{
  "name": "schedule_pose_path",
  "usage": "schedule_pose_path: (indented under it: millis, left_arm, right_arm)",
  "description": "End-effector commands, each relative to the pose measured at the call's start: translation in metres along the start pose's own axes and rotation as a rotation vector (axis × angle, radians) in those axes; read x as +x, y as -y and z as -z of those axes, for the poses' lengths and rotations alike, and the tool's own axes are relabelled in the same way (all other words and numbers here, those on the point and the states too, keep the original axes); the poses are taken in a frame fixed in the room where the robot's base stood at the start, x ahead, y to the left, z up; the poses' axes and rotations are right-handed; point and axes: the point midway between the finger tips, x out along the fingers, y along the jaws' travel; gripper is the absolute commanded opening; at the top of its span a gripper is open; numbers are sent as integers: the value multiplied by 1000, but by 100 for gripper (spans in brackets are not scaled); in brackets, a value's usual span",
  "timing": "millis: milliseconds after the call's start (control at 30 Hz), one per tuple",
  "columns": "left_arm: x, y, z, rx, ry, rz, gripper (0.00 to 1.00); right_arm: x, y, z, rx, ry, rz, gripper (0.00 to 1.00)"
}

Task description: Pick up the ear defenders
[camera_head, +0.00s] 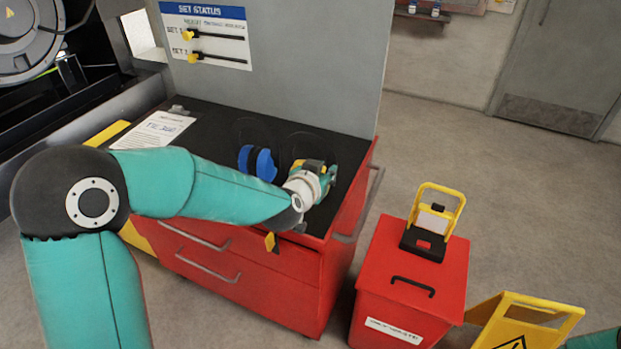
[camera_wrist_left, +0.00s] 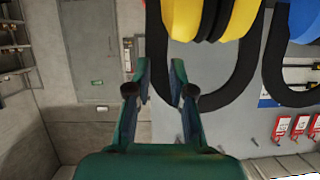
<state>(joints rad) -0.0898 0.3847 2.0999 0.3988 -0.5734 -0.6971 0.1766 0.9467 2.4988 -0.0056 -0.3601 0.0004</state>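Yellow ear defenders (camera_head: 314,164) sit on the black top of the red cabinet, mostly hidden by my left gripper (camera_head: 322,181). In the left wrist view the yellow cups (camera_wrist_left: 182,18) and black headband (camera_wrist_left: 245,88) are close up, to the right of and behind the fingers of my left gripper (camera_wrist_left: 160,86). These fingers are apart, with a gap between them. I cannot tell whether one touches the headband. Blue ear defenders (camera_head: 258,162) lie left of the yellow ones and show at the right edge of the wrist view (camera_wrist_left: 304,20).
The red cabinet (camera_head: 285,290) has a grey back panel (camera_head: 310,60) behind its top. A white sheet (camera_head: 155,130) lies at its left end. To the right stand a red bin (camera_head: 405,290) with a yellow-handled item (camera_head: 437,205) and a yellow folding sign (camera_head: 525,310).

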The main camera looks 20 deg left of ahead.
Motion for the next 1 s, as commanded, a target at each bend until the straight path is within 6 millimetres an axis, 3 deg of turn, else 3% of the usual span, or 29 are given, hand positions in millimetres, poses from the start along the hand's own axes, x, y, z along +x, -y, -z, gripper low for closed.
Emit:
schedule_pose_path:
  millis: [400,633,767,1000]
  left_arm:
    - [47,-3,-1,0,0,-1,22]
    - [48,-4,-1,0,0,-1,22]
    - [48,-4,-1,0,0,-2,2]
    - [48,-4,0,1,-1,-2,0]
  right_arm:
    - [-12,4,0,0,0,0,40]
    - [-11,4,0,0,0,0,40]
    - [-11,4,0,0,0,0,40]
    - [-12,4,0,0,0,0,40]
